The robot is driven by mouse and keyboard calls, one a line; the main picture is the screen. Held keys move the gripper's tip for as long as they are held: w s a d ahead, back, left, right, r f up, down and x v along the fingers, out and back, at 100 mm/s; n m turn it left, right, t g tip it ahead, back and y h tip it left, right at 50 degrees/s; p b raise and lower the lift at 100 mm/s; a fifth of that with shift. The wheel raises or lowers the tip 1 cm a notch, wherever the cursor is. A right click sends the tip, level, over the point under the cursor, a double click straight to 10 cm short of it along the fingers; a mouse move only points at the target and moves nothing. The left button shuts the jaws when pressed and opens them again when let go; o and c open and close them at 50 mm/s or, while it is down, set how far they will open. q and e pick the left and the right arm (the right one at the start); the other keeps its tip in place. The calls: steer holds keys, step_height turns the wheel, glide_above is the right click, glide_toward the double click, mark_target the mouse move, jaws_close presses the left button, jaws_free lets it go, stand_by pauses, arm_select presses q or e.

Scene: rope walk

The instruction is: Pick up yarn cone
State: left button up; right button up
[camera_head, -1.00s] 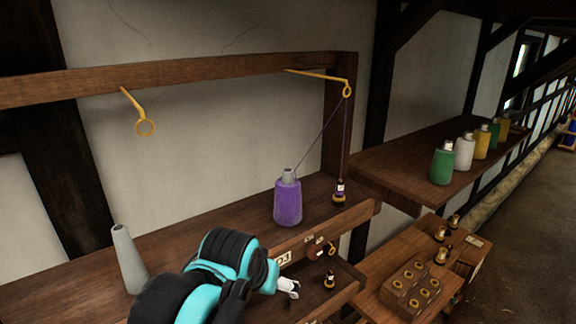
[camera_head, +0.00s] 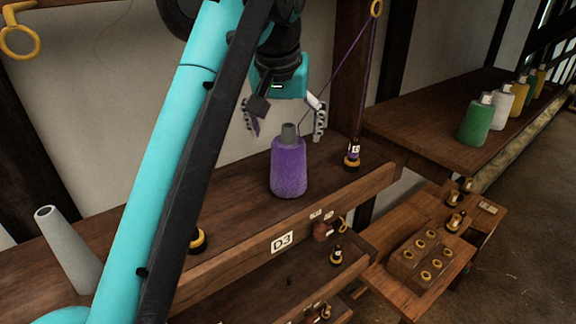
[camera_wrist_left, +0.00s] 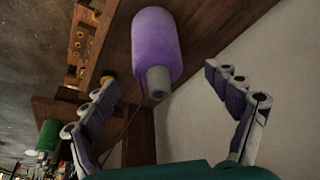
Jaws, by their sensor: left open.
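The purple yarn cone (camera_head: 288,168) stands upright on the wooden shelf, with its grey tip (camera_head: 289,132) showing at the top. My left gripper (camera_head: 285,122) is open and empty, pointing down just above the cone, with one finger on either side of the tip. In the left wrist view the purple cone (camera_wrist_left: 155,45) lies beyond the open fingers (camera_wrist_left: 172,105), its grey tip toward the gripper. A purple thread runs from near the cone up to a yellow ring. My right gripper is not in view.
A bare grey cone (camera_head: 67,250) stands at the left of the shelf (camera_head: 235,222). A small bobbin-like weight (camera_head: 352,156) hangs or stands right of the purple cone. Green, white and yellow cones line the right shelf (camera_head: 415,135). A block with several brass-ringed holes (camera_head: 423,258) sits lower right.

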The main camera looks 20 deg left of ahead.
mark_target(288, 153)
arm_select(q)
steer(key=shift+s+d+f, duration=0.1)
steer(key=shift+s+f, duration=0.1)
steer(key=shift+f, duration=0.6)
steer(key=x, duration=0.5)
steer(key=shift+w+d, duration=0.1)
steer(key=shift+w, duration=0.3)
steer(key=shift+f, duration=0.1)
steer(key=shift+s, duration=0.25)
steer(key=shift+w, duration=0.1)
steer(key=c, duration=1.4)
